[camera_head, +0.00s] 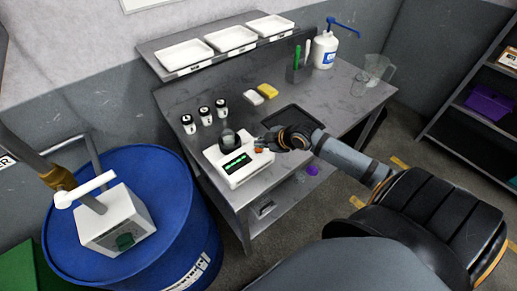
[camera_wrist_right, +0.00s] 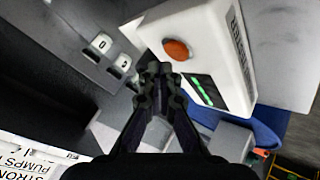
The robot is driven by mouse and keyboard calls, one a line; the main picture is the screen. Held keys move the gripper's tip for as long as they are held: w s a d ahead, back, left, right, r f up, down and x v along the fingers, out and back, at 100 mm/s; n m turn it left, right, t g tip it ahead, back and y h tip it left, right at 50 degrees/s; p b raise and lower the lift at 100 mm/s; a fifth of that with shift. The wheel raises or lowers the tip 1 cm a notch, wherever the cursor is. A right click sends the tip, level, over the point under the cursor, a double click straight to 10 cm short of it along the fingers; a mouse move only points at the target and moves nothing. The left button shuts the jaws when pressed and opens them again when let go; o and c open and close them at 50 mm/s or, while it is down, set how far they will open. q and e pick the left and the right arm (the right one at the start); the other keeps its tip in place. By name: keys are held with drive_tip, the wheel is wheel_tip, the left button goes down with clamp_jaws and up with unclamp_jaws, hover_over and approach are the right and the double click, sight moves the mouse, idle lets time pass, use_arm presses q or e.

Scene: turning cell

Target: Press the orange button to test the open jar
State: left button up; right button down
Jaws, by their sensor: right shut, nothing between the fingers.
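The white tester (camera_head: 236,179) stands at the front of the grey bench, with a lit green display (camera_head: 236,163). A dark round jar-like thing (camera_head: 229,139) sits at its back; I cannot see clearly into it. The orange button (camera_head: 259,150) is on the tester's right part, and shows plainly in the right wrist view (camera_wrist_right: 176,49). My right gripper (camera_head: 266,142) is shut and empty, close to the button. In the wrist view its fingertips (camera_wrist_right: 157,72) appear just beside the button; I cannot tell whether they touch. My left gripper is not in view.
Three small black-and-white jars (camera_head: 204,115) stand behind the tester. A yellow sponge (camera_head: 268,90), a dark sink (camera_head: 290,118) and a pump bottle (camera_head: 325,52) are farther back. A blue drum (camera_head: 160,170) stands at left.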

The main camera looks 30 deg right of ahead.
sight(260, 150)
drive_tip(key=shift+f+b, duration=0.35)
drive_tip(key=shift+f, duration=0.05)
drive_tip(key=shift+f+b, duration=0.4)
idle(0.5)
idle(0.4)
drive_tip(key=shift+r+p, duration=0.8)
drive_tip(key=shift+r, duration=0.05)
wheel_tip(260, 150, up, 5)
drive_tip(key=p, duration=0.4)
drive_tip(key=shift+p, duration=0.35)
